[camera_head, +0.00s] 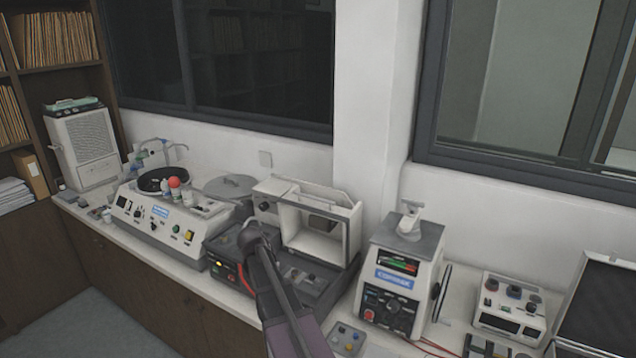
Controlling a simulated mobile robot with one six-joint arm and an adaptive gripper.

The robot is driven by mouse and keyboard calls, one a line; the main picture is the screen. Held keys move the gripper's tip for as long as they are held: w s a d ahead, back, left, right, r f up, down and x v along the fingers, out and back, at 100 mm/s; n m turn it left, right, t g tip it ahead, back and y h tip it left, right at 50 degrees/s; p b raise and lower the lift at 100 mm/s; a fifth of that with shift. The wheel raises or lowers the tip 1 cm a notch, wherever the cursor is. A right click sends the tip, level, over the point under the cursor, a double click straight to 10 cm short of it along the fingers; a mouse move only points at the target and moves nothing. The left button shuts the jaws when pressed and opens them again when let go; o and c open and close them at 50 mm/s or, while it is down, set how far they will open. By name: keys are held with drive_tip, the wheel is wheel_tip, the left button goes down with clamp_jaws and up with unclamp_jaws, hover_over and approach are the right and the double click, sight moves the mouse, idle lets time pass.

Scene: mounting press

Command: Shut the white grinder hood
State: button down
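The white grinder hood (346,213) stands raised, tilted back above the dark grey grinder base (318,283) in the middle of the bench. Its hollow, open side faces me. My arm reaches up from the bottom of the head view, and its dark end with my gripper (252,236) is over the left part of the grinder base, left of the hood. My gripper looks apart from the hood, but depth is hard to judge. The fingers are hidden or too small to tell whether they are open or shut.
A white polishing machine (165,228) with bottles stands to the left. A white-and-grey mounting press (398,275) stands close on the right, with a control box (508,310) beyond it. A wall and pillar (375,100) rise behind the hood. Little bench surface is free.

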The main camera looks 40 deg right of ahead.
sight(319, 206)
drive_tip(key=w+d+r+m+h+p, duration=0.1)
drive_tip(key=w+d+r+p, duration=0.2)
drive_tip(key=d+r, duration=0.3)
drive_tip(key=w+d+r+m+h+p, duration=0.2)
drive_tip(key=d+r+p, duration=0.3)
drive_tip(key=d, duration=0.3)
drive_tip(key=w+d+r+m+t+h+p, duration=0.1)
drive_tip(key=w+d+r+m+p, duration=0.1)
drive_tip(key=d+r, duration=0.5)
drive_tip(key=shift+w+d+r+h+p, duration=0.35)
drive_tip(key=shift+w+d+p, duration=0.25)
drive_tip(key=shift+w+p, duration=0.35)
drive_tip(key=shift+s+d+f, duration=0.1)
